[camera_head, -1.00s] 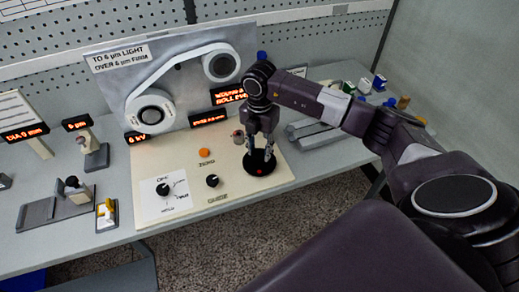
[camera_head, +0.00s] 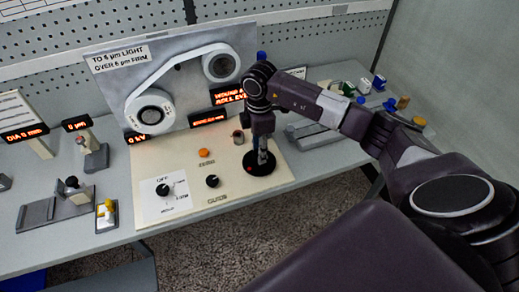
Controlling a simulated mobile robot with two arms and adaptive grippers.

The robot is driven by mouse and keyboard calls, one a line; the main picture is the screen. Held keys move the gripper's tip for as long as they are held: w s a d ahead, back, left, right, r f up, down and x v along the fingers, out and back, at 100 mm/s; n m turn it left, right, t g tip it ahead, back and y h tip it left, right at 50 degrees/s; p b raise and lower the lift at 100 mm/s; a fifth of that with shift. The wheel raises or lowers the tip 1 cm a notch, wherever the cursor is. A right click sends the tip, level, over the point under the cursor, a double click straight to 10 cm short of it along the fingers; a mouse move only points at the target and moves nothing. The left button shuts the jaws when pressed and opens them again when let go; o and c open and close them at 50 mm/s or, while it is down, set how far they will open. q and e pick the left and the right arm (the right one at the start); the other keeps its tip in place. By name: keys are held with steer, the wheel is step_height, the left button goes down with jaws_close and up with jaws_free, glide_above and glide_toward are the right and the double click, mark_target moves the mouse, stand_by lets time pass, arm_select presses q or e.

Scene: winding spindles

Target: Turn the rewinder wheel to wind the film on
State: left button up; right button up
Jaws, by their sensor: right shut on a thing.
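The rewinder wheel (camera_head: 249,169) is a round black disc with a small red mark, lying at the right front of the cream control panel. My right gripper (camera_head: 262,161) points down over the wheel, shut on its handle; the fingers largely hide the handle. The film (camera_head: 185,68) is a white band running between two reels on the upright grey plate, a lower left reel (camera_head: 151,115) and an upper right reel (camera_head: 221,66). My left gripper is not in view.
The cream panel (camera_head: 222,193) carries an orange button (camera_head: 204,153), a black knob (camera_head: 212,181), a selector dial (camera_head: 163,189) and a small cylinder (camera_head: 238,136). Small fixtures stand at the left. Coloured bottles (camera_head: 379,82) and grey trays sit behind my right arm.

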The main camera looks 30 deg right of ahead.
steer(key=shift+r+m+p, duration=0.1)
steer(key=shift+m+p, duration=0.2)
steer(key=shift+m, duration=2)
steer(key=o, duration=1.2)
steer(key=shift+c, duration=0.2)
step_height(320, 180, up, 12)
